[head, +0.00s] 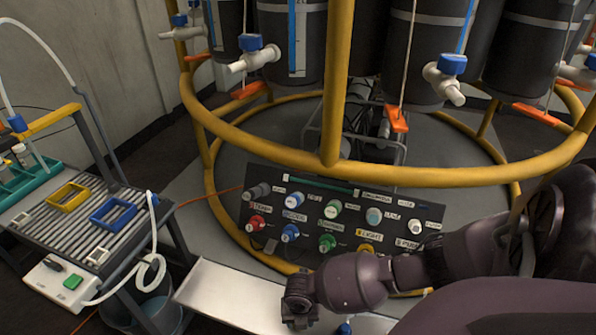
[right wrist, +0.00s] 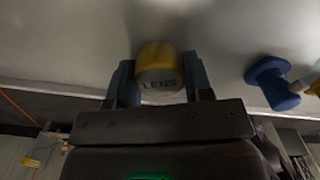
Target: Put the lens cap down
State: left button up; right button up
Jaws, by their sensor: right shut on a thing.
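The lens cap (right wrist: 160,70) is a short yellow cylinder with a grey face marked LENS. In the right wrist view it sits between the two blue fingers of my right gripper (right wrist: 162,84), which is shut on it. In the head view my right gripper (head: 300,312) is low over the white shelf (head: 225,293), and the cap is hidden there. The white shelf (right wrist: 70,40) fills the background of the wrist view. I cannot tell whether the cap touches it. My left gripper is in neither view.
A blue-ended fitting (right wrist: 272,84) is beside the gripper on the shelf. A panel of labelled coloured knobs (head: 330,215) stands behind the shelf, inside a yellow tubular frame (head: 340,165). A slatted side table (head: 90,225) is at left. The shelf's left part is clear.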

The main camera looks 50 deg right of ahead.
jog(key=o, duration=1.1)
jog(key=shift+f, duration=0.1)
jog(key=shift+c, duration=0.2)
jog(key=shift+o, duration=0.7)
